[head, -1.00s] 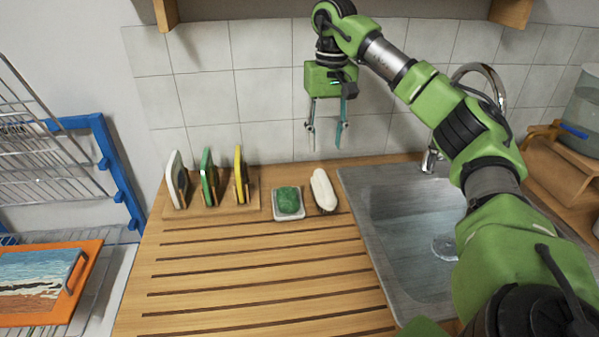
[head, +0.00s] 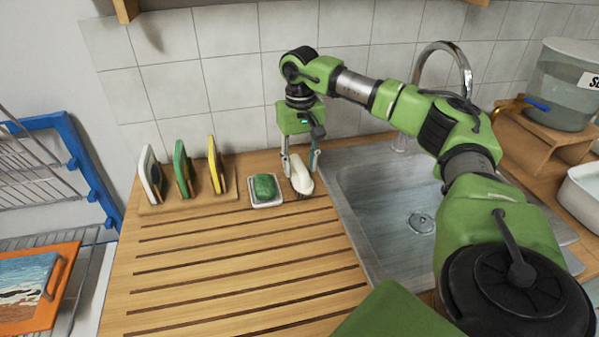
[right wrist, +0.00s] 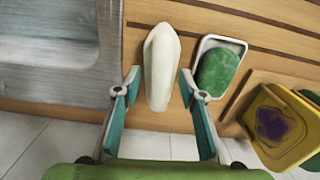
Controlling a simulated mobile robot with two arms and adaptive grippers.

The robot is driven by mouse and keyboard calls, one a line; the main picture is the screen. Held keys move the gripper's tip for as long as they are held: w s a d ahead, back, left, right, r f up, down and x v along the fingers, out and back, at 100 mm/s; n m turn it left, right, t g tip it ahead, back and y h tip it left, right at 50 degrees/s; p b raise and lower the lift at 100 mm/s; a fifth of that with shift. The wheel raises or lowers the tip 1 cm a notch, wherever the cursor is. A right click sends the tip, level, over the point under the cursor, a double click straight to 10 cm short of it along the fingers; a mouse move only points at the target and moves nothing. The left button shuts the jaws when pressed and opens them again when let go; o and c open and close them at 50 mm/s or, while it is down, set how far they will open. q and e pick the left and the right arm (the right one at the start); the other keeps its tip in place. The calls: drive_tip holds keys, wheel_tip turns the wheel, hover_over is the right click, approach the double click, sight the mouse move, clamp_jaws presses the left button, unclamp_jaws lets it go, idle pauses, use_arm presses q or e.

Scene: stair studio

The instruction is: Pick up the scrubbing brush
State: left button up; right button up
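The scrubbing brush (head: 301,176) is a white, elongated piece lying on the wooden counter between the green sponge dish and the sink. In the right wrist view the brush (right wrist: 160,66) lies lengthwise between the fingers. My right gripper (head: 301,172) is lowered over the brush from above. In the right wrist view my right gripper (right wrist: 159,82) is open, with one teal-padded finger on each side of the brush and gaps showing. My left gripper is not in view.
A green sponge (head: 264,186) sits in a small dish (head: 267,204) close to the brush. A rack of upright boards (head: 189,207) stands further left. The metal sink (head: 357,200) is right of the brush. The tiled wall (head: 215,75) is behind. The slatted counter in front is clear.

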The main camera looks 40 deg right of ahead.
drive_tip(key=shift+f, duration=0.65)
clamp_jaws()
drive_tip(key=shift+r, duration=0.15)
drive_tip(key=shift+w+r+b, duration=0.1)
drive_tip(key=shift+r+b, duration=0.2)
drive_tip(key=shift+r, duration=0.3)
drive_tip(key=s+r, duration=1.1)
drive_tip(key=s, duration=0.3)
drive_tip(key=shift+a+r+b, duration=0.3)
drive_tip(key=shift+a+b, duration=0.05)
drive_tip(key=shift+b, duration=0.05)
